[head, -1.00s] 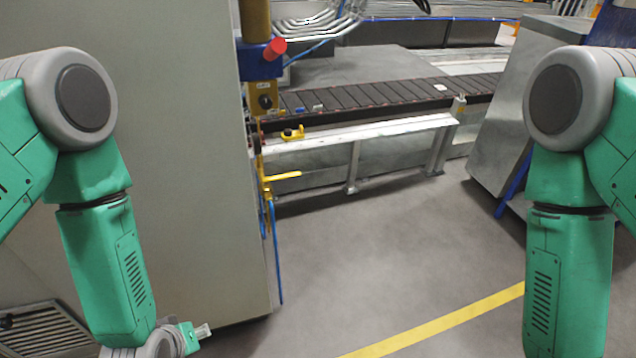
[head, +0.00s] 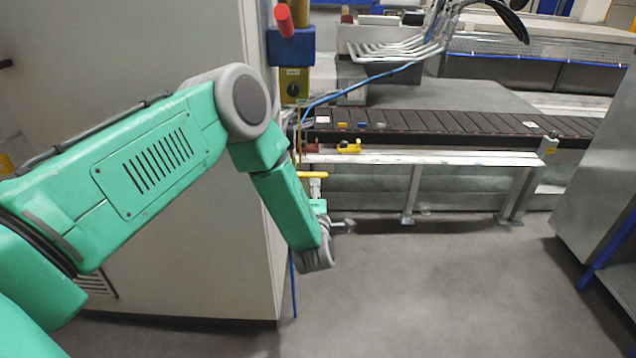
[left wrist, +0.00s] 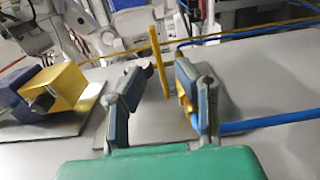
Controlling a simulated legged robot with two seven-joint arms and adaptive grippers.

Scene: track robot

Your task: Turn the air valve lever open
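The air valve's yellow lever (head: 312,174) sticks out from the side of the grey cabinet in the head view. In the left wrist view the lever (left wrist: 158,62) stands as a thin yellow bar, between the two fingers in the picture. The yellow valve body (left wrist: 184,92) is mostly hidden behind the right-hand finger. My left gripper (head: 315,188) is just below the lever in the head view. In the left wrist view the gripper (left wrist: 158,100) is open, its fingers wide apart. I cannot tell whether a finger touches the valve. My right gripper is out of view.
The grey cabinet (head: 150,50) stands close on the left. A yellow switch box (head: 294,86) is above the lever. A blue hose (left wrist: 265,121) runs from the valve. The conveyor (head: 440,122) lies behind, and the floor (head: 430,290) at right is clear.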

